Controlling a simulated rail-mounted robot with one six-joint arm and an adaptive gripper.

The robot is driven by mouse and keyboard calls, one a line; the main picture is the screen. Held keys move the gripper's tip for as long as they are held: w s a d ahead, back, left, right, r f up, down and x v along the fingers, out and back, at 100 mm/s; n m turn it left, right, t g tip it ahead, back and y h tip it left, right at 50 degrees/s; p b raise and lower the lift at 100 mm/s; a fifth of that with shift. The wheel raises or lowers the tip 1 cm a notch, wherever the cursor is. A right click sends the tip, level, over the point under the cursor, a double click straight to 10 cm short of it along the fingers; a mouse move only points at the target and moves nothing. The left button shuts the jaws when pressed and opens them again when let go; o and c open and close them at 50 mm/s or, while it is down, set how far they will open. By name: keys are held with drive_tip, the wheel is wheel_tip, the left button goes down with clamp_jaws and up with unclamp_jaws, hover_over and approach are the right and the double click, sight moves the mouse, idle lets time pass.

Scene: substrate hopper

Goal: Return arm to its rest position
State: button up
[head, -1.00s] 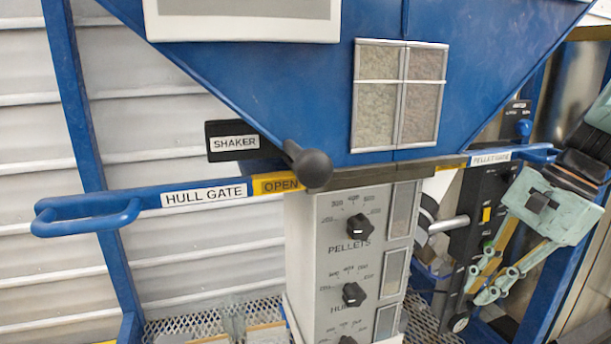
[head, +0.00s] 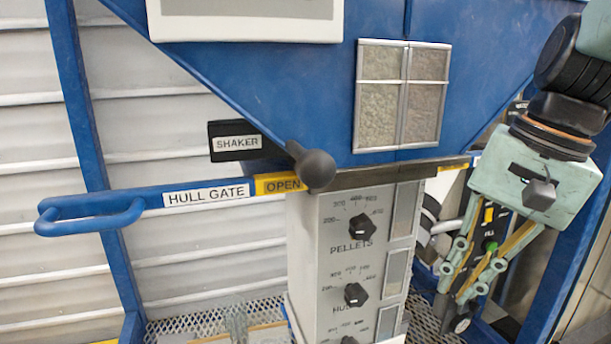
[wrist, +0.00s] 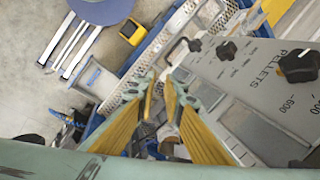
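My gripper (head: 467,285) is at the right of the head view, pointing down, in front of the black control strip and to the right of the grey dial panel (head: 340,275). Its fingers are apart with nothing between them. In the wrist view my gripper (wrist: 168,78) shows its yellow-padded fingers with a gap between the tips. The dial panel, marked PELLETS, also shows on the right of the wrist view (wrist: 255,85). My arm covers the pellet gate's label and handle.
The blue hopper (head: 290,70) hangs above. The hull gate handle (head: 90,215) sticks out left, with a yellow OPEN tag. A black shaker lever (head: 312,166) juts forward. A blue upright post (head: 570,260) stands to the right. A yellow device (wrist: 132,32) lies below.

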drive_tip(key=s+a+r+n+t+h, duration=0.1)
drive_tip(key=s+a+r+n, duration=0.1)
drive_tip(key=s+n, duration=0.15)
drive_tip(key=s+a+r+n+t, duration=0.1)
drive_tip(key=s+a+r+n, duration=0.15)
drive_tip(key=s, duration=0.25)
drive_tip(key=s+d+f+n+h, duration=0.1)
drive_tip(key=s+f, duration=0.4)
drive_tip(key=s, duration=0.1)
drive_tip(key=shift+s+n+b, duration=0.15)
drive_tip(key=shift+n+b, duration=0.2)
drive_tip(key=shift+n, duration=0.05)
drive_tip(key=shift+d, duration=0.1)
